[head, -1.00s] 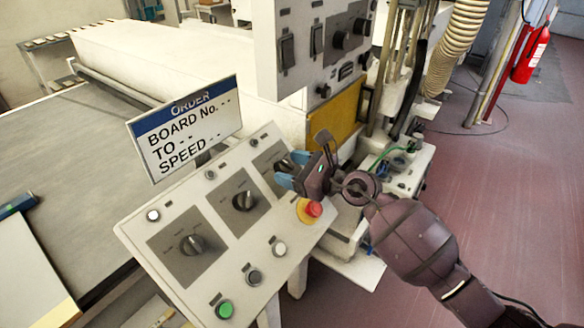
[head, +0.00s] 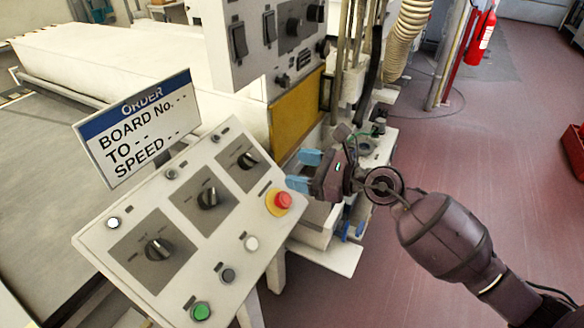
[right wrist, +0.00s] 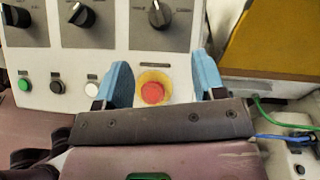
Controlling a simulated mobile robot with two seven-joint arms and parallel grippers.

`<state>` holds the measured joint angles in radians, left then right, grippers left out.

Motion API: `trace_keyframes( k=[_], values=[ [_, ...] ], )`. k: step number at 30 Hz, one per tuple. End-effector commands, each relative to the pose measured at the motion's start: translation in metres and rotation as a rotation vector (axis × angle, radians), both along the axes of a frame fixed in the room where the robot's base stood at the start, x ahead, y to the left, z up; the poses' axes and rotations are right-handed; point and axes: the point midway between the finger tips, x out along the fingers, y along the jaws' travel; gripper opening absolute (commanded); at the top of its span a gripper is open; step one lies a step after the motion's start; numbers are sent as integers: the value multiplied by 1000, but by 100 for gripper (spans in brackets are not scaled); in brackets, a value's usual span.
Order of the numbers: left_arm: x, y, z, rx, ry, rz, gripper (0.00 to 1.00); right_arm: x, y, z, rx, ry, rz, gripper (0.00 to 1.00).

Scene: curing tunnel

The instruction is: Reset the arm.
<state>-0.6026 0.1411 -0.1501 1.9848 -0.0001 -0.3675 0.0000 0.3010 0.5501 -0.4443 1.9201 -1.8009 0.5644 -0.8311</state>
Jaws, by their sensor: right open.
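My right gripper (head: 304,171) is open and empty, with two blue fingertips pointing toward the right side of the sloped control panel (head: 183,226). In the right wrist view its blue fingers (right wrist: 163,85) stand apart, with the red emergency button (right wrist: 152,93) seen between them. In the head view the red button (head: 284,200) on its yellow ring lies just left of and below the fingertips. I see no contact with the panel. My left gripper is not in view.
The panel carries three black rotary knobs, the middle one (head: 209,198) among them, and a green button (head: 201,311). An order sign (head: 139,128) stands behind it. A white cabinet (head: 262,45) and a yellow plate (head: 297,112) rise behind. Open red floor (head: 470,150) lies to the right.

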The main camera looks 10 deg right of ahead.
Motion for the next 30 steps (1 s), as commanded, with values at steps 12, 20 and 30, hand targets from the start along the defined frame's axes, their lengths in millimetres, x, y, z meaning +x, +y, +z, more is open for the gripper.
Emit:
trace_keyframes(
  k=[12,20,30],
  values=[
    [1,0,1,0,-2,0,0,0,0,0,0,0,0,63],
    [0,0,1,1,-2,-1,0,4,-1,16,186,119,-43,63],
    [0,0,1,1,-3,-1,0,17,-29,69,953,589,-107,63]
  ],
)
